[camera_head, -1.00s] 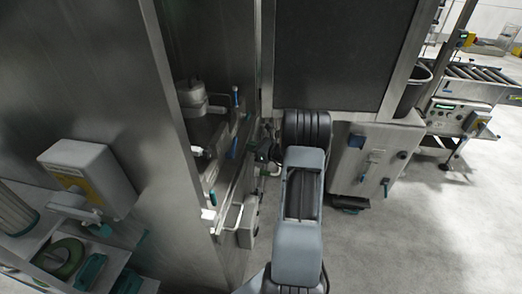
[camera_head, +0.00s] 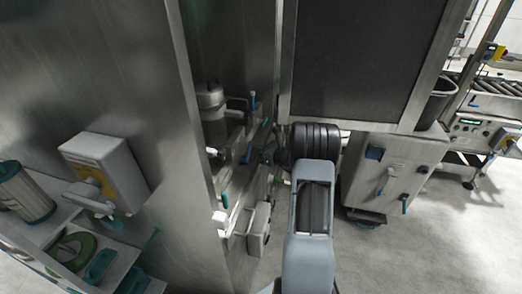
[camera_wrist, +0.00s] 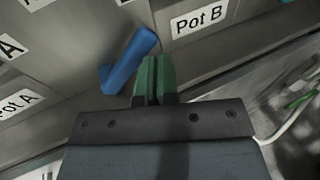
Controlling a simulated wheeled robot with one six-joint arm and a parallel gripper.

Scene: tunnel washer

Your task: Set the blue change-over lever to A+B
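The blue change-over lever (camera_wrist: 128,62) shows large in the wrist view, tilted with its upper end to the right. It stands on a grey metal panel between a "Pot A" label (camera_wrist: 14,103) and a "Pot B" label (camera_wrist: 199,17). My gripper (camera_wrist: 153,68) has green fingers pressed together, just right of the lever, with nothing seen between them. I cannot tell whether they touch it. In the head view a blue lever (camera_head: 246,153) shows small in the recess, left of my dark wrist. Another label beginning with "A" is cut off at the left.
A second blue handle (camera_head: 253,102) stands upright higher in the recess. A steel wall (camera_head: 205,150) edges the recess on the left. A grey control cabinet (camera_head: 388,180) stands right of my arm. A shelf unit with a filter cartridge (camera_head: 25,192) is at left.

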